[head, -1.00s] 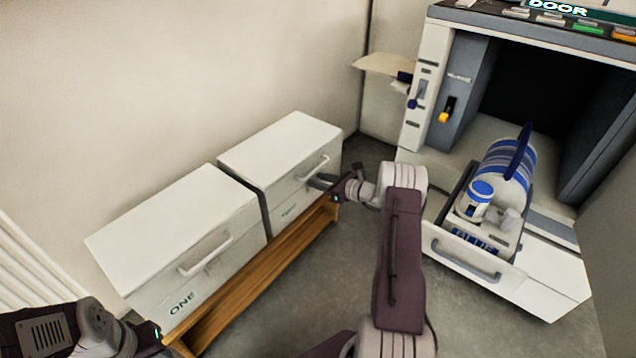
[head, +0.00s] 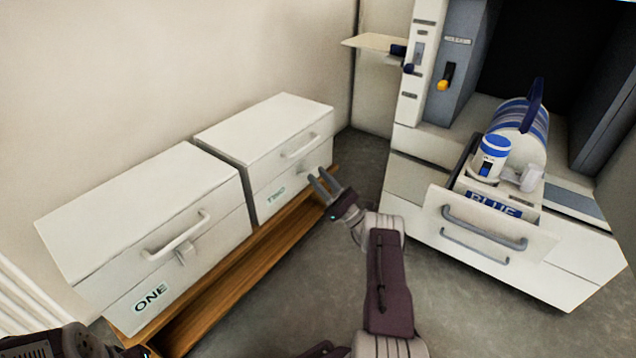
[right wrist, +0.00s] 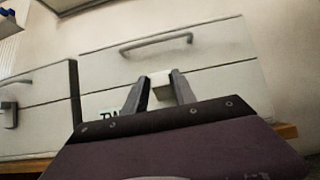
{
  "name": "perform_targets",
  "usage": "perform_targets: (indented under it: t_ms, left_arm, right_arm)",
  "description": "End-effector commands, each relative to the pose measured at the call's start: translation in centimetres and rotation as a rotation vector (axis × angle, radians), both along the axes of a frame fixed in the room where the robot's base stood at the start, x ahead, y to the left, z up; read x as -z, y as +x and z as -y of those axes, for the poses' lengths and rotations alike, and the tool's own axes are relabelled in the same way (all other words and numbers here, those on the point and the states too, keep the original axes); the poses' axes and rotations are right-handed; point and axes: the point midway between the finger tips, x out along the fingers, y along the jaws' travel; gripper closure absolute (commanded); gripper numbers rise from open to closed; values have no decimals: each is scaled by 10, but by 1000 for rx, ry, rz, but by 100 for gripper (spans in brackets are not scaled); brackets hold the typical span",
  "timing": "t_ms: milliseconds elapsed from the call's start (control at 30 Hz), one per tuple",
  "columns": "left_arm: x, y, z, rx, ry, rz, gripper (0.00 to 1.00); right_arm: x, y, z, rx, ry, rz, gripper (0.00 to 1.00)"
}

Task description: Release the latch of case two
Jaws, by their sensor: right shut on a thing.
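Case two (head: 232,140) is a white box with a green TWO label and a grey bar handle (head: 300,147) on its front. In the right wrist view, its latch (right wrist: 160,84) is a small pale block below the handle (right wrist: 156,43). My right gripper (head: 324,186) is at the front of case two; in the right wrist view its two fingers (right wrist: 160,92) stand on either side of the latch, shut on it. The lid looks closed. Only part of my left arm shows at the bottom left; its fingers are out of view.
Case one (head: 130,200), with its own handle and latch, stands left of case two on a wooden bench (head: 225,290). At the right, a white cabinet has a drawer (head: 475,240) pulled out, holding a blue-and-white jar (head: 490,158). Grey floor lies between.

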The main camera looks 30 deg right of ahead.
Motion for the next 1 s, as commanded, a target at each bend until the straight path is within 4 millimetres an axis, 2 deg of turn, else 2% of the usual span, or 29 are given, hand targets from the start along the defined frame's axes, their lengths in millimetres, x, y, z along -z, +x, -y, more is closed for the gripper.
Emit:
perform_targets:
  t_ms: [33, 500, 1000]
  left_arm:
    - [3, 0, 0, 0, 0, 0, 64]
    - [6, 0, 0, 0, 0, 0, 64]
    - [6, 0, 0, 0, 0, 0, 64]
  right_arm:
    - [5, 0, -1, -2, 10, 21, 100]
    - [14, -1, -1, -2, 70, 167, 100]
    - [16, 0, 0, -1, 86, 205, 100]
